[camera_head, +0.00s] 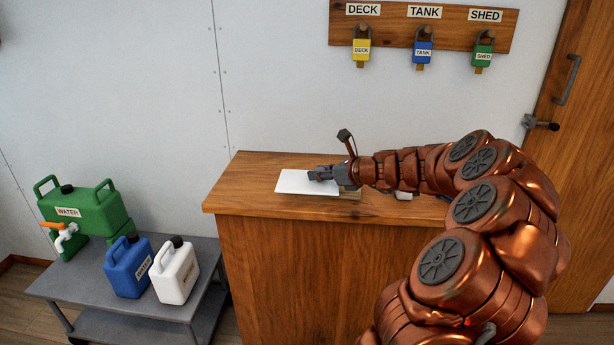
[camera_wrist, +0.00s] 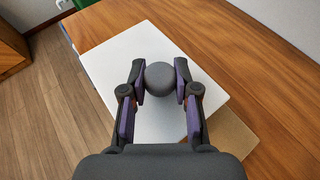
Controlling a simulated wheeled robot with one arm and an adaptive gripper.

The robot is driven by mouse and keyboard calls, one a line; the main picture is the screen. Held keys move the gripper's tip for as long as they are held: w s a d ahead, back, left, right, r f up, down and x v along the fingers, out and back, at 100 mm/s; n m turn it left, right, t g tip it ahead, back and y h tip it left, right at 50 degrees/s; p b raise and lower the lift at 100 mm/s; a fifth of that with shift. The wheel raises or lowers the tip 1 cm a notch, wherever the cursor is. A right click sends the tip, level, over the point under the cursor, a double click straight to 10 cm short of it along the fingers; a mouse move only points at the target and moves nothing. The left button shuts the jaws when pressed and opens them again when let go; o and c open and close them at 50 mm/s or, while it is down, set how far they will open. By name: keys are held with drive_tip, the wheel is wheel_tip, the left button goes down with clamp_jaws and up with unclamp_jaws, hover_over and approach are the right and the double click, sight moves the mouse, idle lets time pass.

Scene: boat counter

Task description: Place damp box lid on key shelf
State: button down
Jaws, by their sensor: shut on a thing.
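The lid is a flat white panel (camera_head: 302,182) with a round grey knob (camera_wrist: 160,77), above the wooden counter (camera_head: 262,202). It also shows in the wrist view (camera_wrist: 130,50). My gripper (camera_wrist: 160,80) is shut on the knob, one finger on each side; in the head view it is over the lid's right part (camera_head: 318,175). A tan flat surface (camera_wrist: 222,135) shows under the lid's right corner; I cannot tell what it is. I cannot tell whether the lid touches what is below. No thing is clearly a key shelf; a wooden board (camera_head: 397,32) with labelled padlocks hangs above.
Yellow (camera_head: 361,50), blue (camera_head: 422,53) and green (camera_head: 483,55) padlocks hang on the board. A small white thing (camera_head: 404,196) is partly hidden behind my arm. A grey cart (camera_head: 85,290) with water cans stands left. The counter's left end is clear.

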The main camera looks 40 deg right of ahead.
sight(305, 175)
drive_tip(key=w, duration=0.7)
drive_tip(key=shift+f, duration=0.35)
drive_tip(key=shift+w+f, duration=0.2)
drive_tip(key=shift+w, duration=0.05)
drive_tip(key=shift+f, duration=1.6)
drive_tip(key=c, duration=0.9)
unclamp_jaws()
drive_tip(key=shift+f, duration=0.1)
drive_tip(key=shift+o, duration=0.2)
